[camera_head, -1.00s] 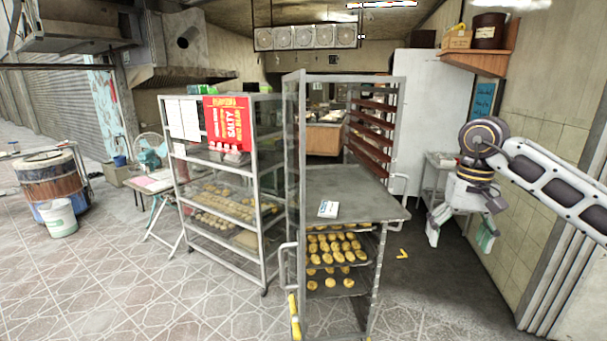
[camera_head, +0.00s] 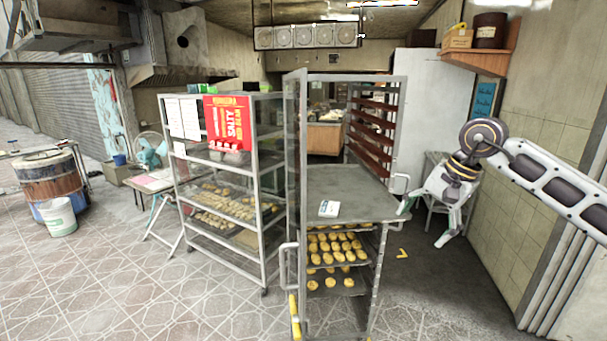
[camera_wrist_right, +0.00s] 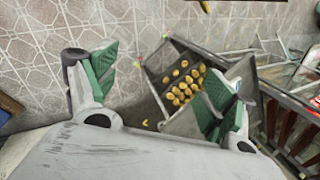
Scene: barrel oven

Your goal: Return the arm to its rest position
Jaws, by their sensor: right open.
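My right arm comes in from the right in the head view. Its gripper (camera_head: 424,228) hangs beside the right side of the metal rack, with its fingers spread apart and nothing between them. In the right wrist view the two green-padded fingers of the gripper (camera_wrist_right: 160,88) are wide apart, with the rack and floor beyond them. My left gripper is not in view.
A second rack (camera_head: 262,185) with a red sign (camera_head: 228,123) stands to the left. A tiled wall (camera_head: 512,170) borders the right. The floor at front left is clear.

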